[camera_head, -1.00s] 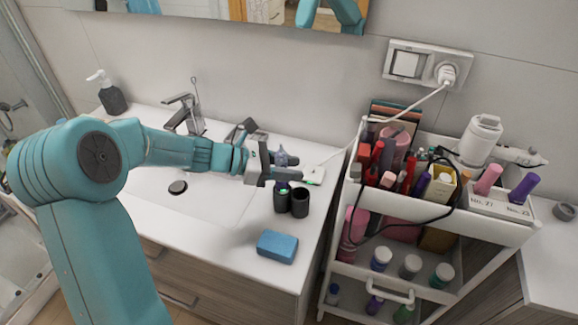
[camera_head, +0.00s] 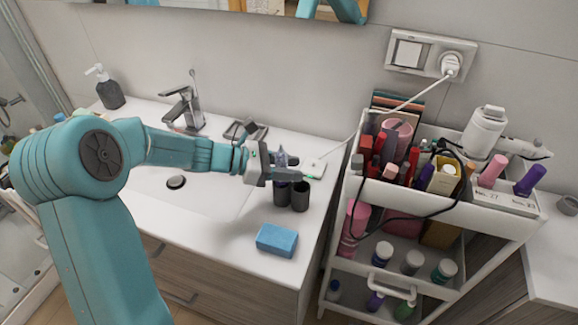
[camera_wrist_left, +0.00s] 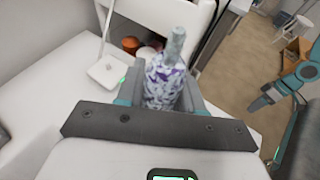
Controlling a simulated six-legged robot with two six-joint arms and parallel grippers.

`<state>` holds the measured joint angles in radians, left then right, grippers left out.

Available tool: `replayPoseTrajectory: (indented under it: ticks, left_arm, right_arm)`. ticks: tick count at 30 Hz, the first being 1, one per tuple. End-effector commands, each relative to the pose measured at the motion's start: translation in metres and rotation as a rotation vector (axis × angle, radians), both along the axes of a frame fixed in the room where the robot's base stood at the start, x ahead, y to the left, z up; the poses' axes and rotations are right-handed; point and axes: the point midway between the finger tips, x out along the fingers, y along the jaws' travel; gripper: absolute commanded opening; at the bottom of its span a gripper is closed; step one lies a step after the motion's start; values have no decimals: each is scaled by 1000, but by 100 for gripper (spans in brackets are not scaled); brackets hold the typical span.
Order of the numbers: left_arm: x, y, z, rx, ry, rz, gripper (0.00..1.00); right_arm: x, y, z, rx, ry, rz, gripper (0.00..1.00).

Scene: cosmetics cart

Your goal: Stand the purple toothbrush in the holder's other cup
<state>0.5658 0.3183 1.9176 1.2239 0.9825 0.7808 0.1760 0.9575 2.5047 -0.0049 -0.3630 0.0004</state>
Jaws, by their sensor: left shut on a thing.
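My left gripper (camera_head: 280,176) is shut on a purple-and-white patterned thing (camera_wrist_left: 165,82), which I take to be the purple toothbrush. The holder has two dark cups side by side on the counter: a left cup (camera_head: 282,196) and a right cup (camera_head: 300,197). The gripper is over the left cup's rim area and hides part of it. I cannot tell whether the toothbrush's lower end is inside that cup.
A blue sponge (camera_head: 277,240) lies in front of the cups. A white charger base (camera_head: 314,168) with a cable is behind them. The full cart (camera_head: 420,205) stands to the right. The faucet (camera_head: 184,107) and basin are left. My other teal limb (camera_wrist_left: 296,76) shows at the wrist view's right.

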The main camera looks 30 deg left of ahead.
Motion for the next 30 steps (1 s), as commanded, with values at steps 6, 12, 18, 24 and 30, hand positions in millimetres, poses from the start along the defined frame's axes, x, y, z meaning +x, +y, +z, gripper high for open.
replayPoseTrajectory:
  ticks: [6,12,18,24,30]
  left_arm:
    - [0,0,-7,0,0,0,0]
    - [0,0,-12,-1,1,0,0]
    - [0,0,-14,0,0,0,49]
    - [0,0,-14,0,0,0,66]
    - [-2,3,-13,0,0,1,66]
  right_arm:
    - [0,0,-6,0,0,0,53]
    - [0,0,-10,0,0,0,53]
    - [0,0,-11,0,0,0,53]
    - [0,0,-11,0,0,0,53]
    - [0,0,-12,0,0,0,53]
